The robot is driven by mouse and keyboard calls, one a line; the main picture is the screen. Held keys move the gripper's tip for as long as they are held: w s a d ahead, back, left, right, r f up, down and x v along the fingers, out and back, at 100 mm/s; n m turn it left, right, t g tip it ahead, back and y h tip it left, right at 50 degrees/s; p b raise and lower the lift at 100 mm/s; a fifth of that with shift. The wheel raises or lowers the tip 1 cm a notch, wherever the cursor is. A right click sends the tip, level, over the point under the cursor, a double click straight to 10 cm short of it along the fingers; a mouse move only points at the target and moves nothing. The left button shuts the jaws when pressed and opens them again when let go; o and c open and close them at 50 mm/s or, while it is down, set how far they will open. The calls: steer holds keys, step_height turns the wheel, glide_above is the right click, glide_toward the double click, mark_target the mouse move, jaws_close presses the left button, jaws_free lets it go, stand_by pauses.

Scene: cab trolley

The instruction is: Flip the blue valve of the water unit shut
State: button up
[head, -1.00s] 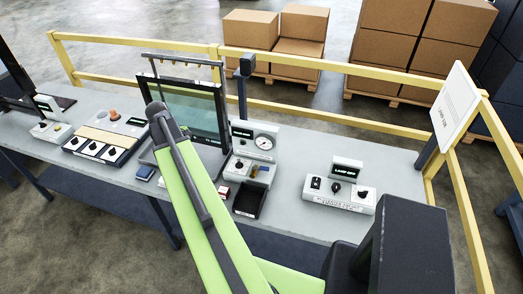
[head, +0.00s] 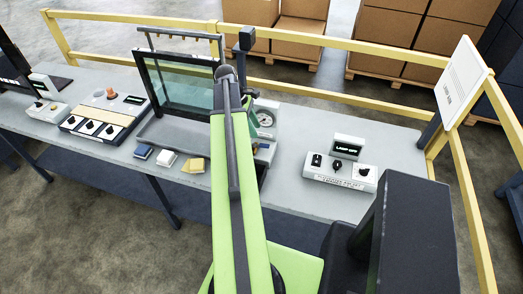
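A pale unit with a round gauge (head: 265,118) stands right of the glass screen, largely covered by my arm. I take it for the water unit, but its label is not readable. The blue valve cannot be made out now; my green arm lies across the front of that unit. My arm's upper joint is in front of the screen's right edge, and a second green link shows just behind it. My gripper is hidden behind the arm, so its fingers and its distance from the valve do not show.
A framed glass screen (head: 178,82) stands on the grey bench. The lamp unit (head: 340,172) with dark knobs is at the right. A panel with several knobs (head: 102,115) is at the left. Small blue, white and yellow blocks (head: 168,158) lie in front. Yellow rails (head: 370,111) run behind.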

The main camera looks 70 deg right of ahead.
mark_target(264, 145)
steer(key=b+x, duration=0.6)
steer(key=x, duration=0.2)
steer(key=shift+f, duration=0.1)
jaws_close()
